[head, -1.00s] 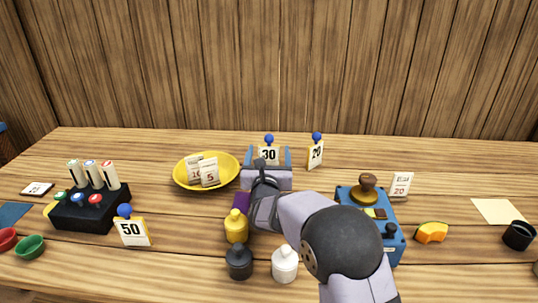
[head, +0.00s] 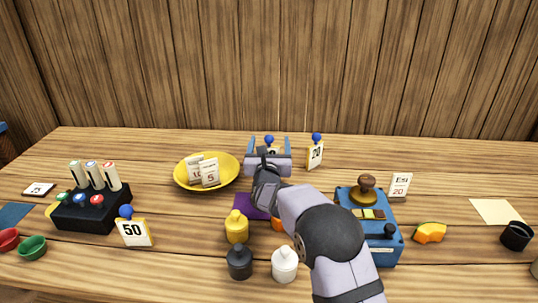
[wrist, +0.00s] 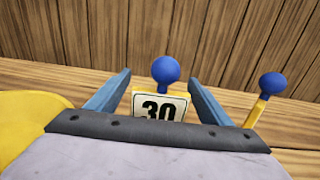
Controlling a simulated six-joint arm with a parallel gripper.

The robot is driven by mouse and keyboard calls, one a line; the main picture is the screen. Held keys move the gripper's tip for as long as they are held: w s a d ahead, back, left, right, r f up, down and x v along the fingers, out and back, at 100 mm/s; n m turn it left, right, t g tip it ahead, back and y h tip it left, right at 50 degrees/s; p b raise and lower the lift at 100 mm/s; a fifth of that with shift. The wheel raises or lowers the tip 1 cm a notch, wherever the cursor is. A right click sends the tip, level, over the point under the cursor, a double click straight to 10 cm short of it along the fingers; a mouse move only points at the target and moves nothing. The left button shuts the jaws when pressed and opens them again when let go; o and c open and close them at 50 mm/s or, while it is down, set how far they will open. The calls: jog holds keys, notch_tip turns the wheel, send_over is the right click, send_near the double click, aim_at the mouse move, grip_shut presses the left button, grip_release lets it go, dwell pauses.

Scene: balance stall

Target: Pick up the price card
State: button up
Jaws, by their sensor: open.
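The price card marked 30 (wrist: 160,107) stands upright with a blue ball on top. In the head view its blue ball (head: 269,139) shows, while my gripper hides most of its face. My gripper (head: 270,149) is open and empty, with one blue finger to the left of this card and one to the right. The wrist view shows the card between the fingers, its lower edge hidden by the gripper body. Whether the fingers touch it I cannot tell. Similar cards marked 20 (head: 315,156) and 50 (head: 134,233) stand to the right and at the front left.
A yellow bowl (head: 232,168) with white cards is left of my gripper. A blue scale-like box (head: 384,240) stands to the right, beside a white card (head: 401,186). Yellow (head: 236,230), black (head: 239,263) and white (head: 285,264) weights stand in front. A black rack (head: 82,217) is left.

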jog(key=c, duration=1.1)
jog(key=shift+r, duration=0.15)
notch_tip(320, 180, up, 10)
jog(key=shift+f+p, duration=0.1)
jog(key=shift+p, duration=0.2)
